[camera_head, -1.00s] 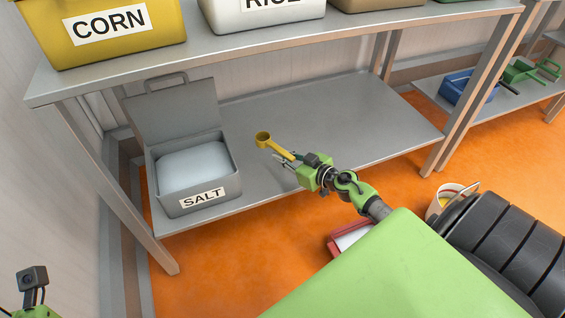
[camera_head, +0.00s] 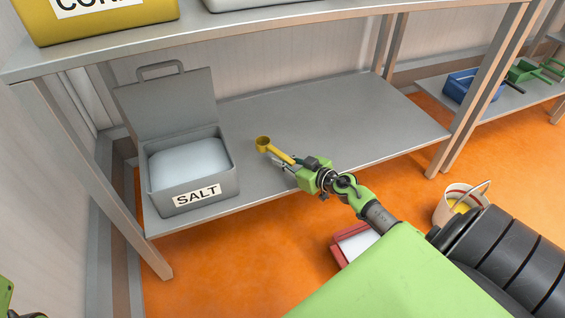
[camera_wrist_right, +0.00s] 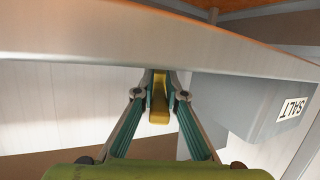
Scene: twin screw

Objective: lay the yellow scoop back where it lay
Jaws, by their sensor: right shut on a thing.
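The yellow scoop (camera_head: 275,151) is in my right gripper (camera_head: 283,161) in the head view, with its round cup pointing left and away. My right gripper is shut on the scoop's handle, over the front part of the lower shelf, to the right of the salt box. In the right wrist view the yellow handle (camera_wrist_right: 159,103) sits between the fingertips (camera_wrist_right: 159,97); the cup is hidden there. I cannot tell whether the scoop touches the shelf. Of my left arm only a green and dark part shows at the lower left corner; its fingers are out of view.
The open grey salt box (camera_head: 193,198) holds white salt, its lid upright behind. The lower shelf (camera_head: 330,115) is bare to the right. The upper shelf (camera_head: 250,36) with a yellow bin (camera_head: 100,22) overhangs. A bucket (camera_head: 460,205) and a red-edged tray (camera_head: 338,254) are on the floor.

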